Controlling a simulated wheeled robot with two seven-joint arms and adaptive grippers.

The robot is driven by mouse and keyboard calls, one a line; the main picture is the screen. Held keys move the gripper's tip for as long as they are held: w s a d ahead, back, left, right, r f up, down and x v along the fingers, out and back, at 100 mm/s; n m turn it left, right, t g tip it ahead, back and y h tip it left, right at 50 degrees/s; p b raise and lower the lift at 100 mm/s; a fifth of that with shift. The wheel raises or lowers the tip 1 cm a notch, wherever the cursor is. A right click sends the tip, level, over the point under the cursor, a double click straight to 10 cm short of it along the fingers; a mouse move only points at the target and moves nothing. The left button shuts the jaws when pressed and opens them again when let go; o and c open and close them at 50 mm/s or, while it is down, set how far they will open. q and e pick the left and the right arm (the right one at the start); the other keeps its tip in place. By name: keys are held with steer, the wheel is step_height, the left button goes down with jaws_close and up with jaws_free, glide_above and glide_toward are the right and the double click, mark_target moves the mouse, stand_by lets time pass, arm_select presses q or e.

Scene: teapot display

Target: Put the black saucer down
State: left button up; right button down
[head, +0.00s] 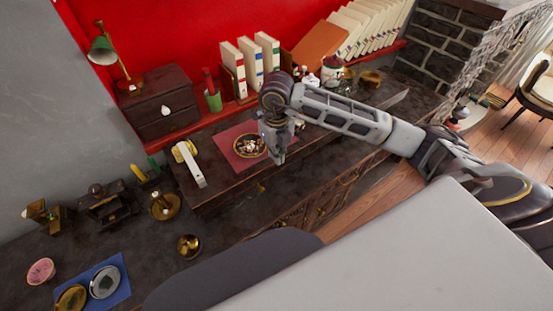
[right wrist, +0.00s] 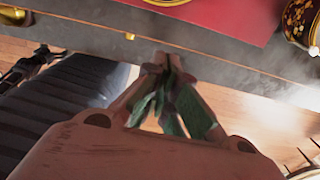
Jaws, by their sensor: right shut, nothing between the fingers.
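A dark, pale-rimmed round saucer (head: 105,281) lies on a blue mat (head: 122,268) at the lower left of the head view. A gold dish (head: 71,298) lies beside it on the same mat. A round gold-rimmed dish (head: 249,146) with a patterned inside sits on a red mat (head: 229,139) on the raised desk. I cannot tell for sure which dish is the black saucer. In the right wrist view my right gripper (right wrist: 168,62) is shut and empty by the desk's front edge. My left gripper is not in view.
A white-and-gold object (head: 190,165) stands left of the red mat. Brass pieces, including a small bowl (head: 189,246), stand on the lower dark top. A dark drawer box (head: 165,105), upright books (head: 250,63) and a teapot (head: 331,68) stand at the back.

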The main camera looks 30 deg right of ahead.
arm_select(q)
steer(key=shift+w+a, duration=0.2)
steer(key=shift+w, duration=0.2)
arm_select(e)
steer(key=shift+r, duration=2.75)
steer(key=shift+s+f, duration=0.1)
steer(key=shift+f, duration=0.05)
